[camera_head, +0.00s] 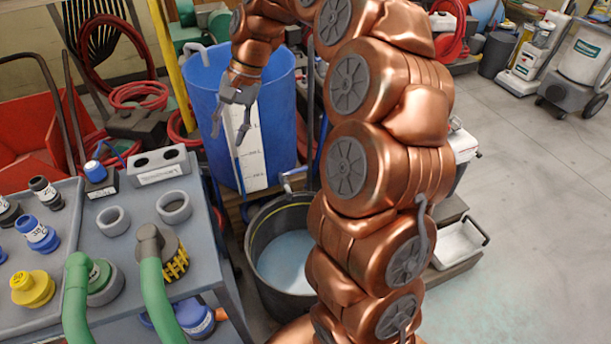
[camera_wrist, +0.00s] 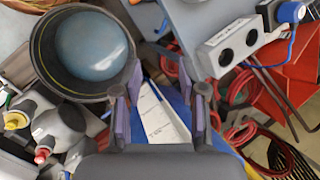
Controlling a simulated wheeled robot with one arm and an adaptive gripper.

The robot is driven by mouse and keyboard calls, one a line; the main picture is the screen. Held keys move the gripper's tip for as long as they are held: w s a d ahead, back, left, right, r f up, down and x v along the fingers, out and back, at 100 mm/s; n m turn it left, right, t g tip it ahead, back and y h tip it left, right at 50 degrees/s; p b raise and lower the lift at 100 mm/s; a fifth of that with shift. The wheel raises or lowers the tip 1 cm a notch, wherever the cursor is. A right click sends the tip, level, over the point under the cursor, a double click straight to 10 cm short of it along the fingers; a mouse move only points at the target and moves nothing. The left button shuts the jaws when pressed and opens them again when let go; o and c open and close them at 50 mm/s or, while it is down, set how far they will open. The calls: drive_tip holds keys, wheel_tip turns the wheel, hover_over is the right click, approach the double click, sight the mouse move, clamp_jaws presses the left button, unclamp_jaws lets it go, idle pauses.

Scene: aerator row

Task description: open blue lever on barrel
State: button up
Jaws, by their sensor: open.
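The blue barrel (camera_head: 272,90) stands behind the work table and carries a white scale strip (camera_head: 253,150). A small metal tap (camera_head: 287,183) with a blue lever (camera_head: 297,171) shows low on the barrel's right side, above a black bucket. My gripper (camera_head: 231,130) hangs fingers down in front of the barrel, up and left of the tap, apart from the lever. It is open and empty. In the wrist view the open fingers (camera_wrist: 160,90) frame the white strip (camera_wrist: 160,118) and some blue barrel wall. I cannot make out the lever clearly there.
The black bucket (camera_head: 258,226) holds pale liquid below the tap. The grey table (camera_head: 130,225) on the left bears green hoses, couplings and a grey two-hole block (camera_head: 158,166). Red hoses and a red cart (camera_head: 30,115) stand behind.

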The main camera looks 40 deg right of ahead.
drive_tip(key=w+d+f+m+t+b, duration=0.1)
drive_tip(key=w+d+f+m+b, duration=0.2)
drive_tip(key=w+d+f+b, duration=0.35)
drive_tip(key=m+t+h+b, duration=0.1)
drive_tip(key=m+t+b, duration=0.1)
drive_tip(key=m+b, duration=0.7)
approach(303, 168)
drive_tip(key=b+x, duration=0.2)
drive_tip(key=x, duration=0.6)
drive_tip(key=shift+w+f, duration=0.1)
drive_tip(key=shift+f, duration=0.05)
drive_tip(key=shift+c, duration=0.3)
clamp_jaws()
